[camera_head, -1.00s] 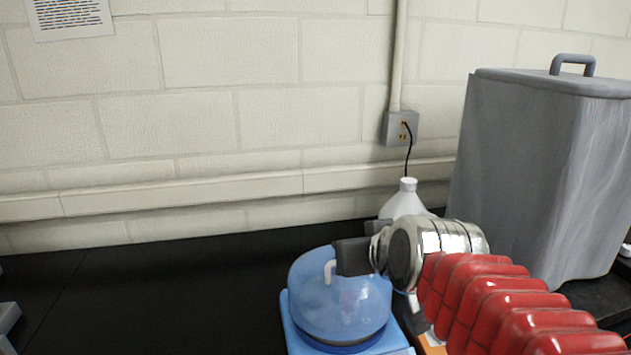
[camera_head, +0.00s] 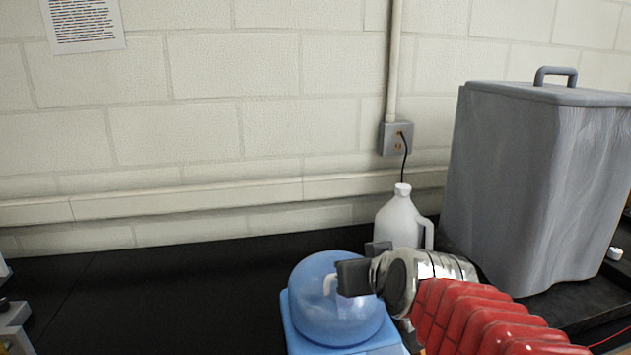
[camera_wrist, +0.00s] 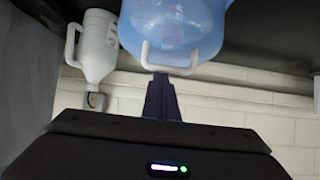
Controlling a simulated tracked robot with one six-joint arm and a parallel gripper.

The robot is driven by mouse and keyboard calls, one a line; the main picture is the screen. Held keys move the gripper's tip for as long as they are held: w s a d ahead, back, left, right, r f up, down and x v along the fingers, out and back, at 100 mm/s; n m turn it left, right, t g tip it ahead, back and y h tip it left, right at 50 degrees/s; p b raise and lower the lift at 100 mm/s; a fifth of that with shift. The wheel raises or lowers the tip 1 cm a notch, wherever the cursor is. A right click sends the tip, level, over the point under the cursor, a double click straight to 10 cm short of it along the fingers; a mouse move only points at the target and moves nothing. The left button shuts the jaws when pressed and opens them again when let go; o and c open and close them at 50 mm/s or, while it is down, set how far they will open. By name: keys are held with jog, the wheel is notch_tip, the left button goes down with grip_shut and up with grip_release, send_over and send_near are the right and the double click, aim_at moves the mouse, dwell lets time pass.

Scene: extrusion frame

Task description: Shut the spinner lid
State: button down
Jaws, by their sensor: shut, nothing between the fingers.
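The spinner (camera_head: 378,351) is a light blue unit with a translucent blue domed lid (camera_head: 325,310), at the bottom centre of the head view. The dome appears to sit down over the base; whether its rim is fully closed I cannot tell. A white loop handle (camera_wrist: 170,70) stands out from the lid. My gripper (camera_head: 345,277) is shut and empty, its tips at the handle. In the wrist view, my fingers (camera_wrist: 162,85) end right at the handle's bar; contact cannot be told. My gripper and arm hide the spinner's right side.
A white jug (camera_head: 398,222) stands behind my wrist, close to the spinner. A large grey lidded bin (camera_head: 520,190) stands at the right. The black bench (camera_head: 170,300) is clear to the left. The wall behind has an outlet (camera_head: 397,138).

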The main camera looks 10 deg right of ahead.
jog(key=f, duration=0.1)
jog(key=s+f, duration=0.1)
jog(key=f, duration=0.1)
jog(key=shift+g, duration=0.4)
jog(key=shift+r, duration=0.2)
notch_tip(320, 180, up, 6)
jog(key=w+r, duration=0.1)
jog(key=w, duration=0.1)
jog(key=s+f, duration=0.2)
jog(key=s, duration=0.8)
jog(key=shift+d+t, duration=0.35)
jog(key=shift+t, duration=0.05)
jog(key=shift+s, duration=0.1)
